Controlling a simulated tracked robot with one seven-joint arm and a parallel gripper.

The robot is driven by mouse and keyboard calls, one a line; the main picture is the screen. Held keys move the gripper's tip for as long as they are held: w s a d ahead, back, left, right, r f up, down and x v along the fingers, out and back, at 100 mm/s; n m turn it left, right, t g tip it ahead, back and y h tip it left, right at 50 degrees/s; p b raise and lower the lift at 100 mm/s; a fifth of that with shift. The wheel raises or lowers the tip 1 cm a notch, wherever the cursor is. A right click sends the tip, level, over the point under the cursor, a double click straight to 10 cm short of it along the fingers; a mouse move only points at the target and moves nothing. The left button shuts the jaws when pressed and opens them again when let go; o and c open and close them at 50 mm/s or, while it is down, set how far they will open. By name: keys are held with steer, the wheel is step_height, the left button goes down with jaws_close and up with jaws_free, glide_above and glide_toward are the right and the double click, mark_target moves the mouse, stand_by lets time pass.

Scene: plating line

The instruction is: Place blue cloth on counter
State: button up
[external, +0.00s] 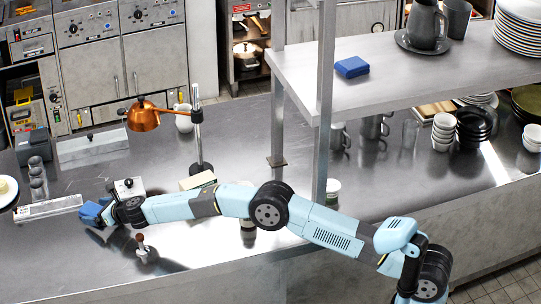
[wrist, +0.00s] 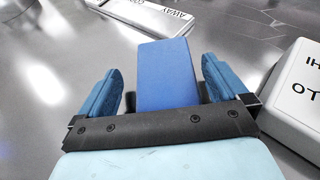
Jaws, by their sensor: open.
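A blue folded cloth (wrist: 168,75) lies on the steel counter between the two blue fingers of my gripper (wrist: 160,68) in the wrist view. The fingers are open, with a gap on each side of the cloth. In the external view my gripper (external: 92,213) is low over the left part of the counter (external: 75,255); cloth and blue fingers are hard to tell apart there. A second blue folded piece (external: 351,67) lies on the raised steel shelf.
A white box (wrist: 295,95) with lettering stands close on the right of my gripper. A labelled strip (wrist: 150,14) lies beyond the cloth. A small dark-handled tool (external: 146,250) stands near my forearm. A copper lamp (external: 144,116) stands behind. Counter front left is clear.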

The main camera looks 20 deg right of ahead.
steer(key=shift+v, duration=2.8)
steer(key=shift+s+d+r, duration=0.1)
steer(key=shift+s+d, duration=0.05)
steer(key=shift+d, duration=0.25)
steer(key=v, duration=0.6)
steer(key=shift+s+d+f, duration=0.25)
steer(key=shift+s, duration=0.05)
steer(key=x, duration=0.7)
steer(key=shift+w+a+f, duration=0.1)
steer(key=shift+w+a, duration=0.05)
steer(key=shift+x, duration=3.05)
steer(key=shift+w, duration=0.1)
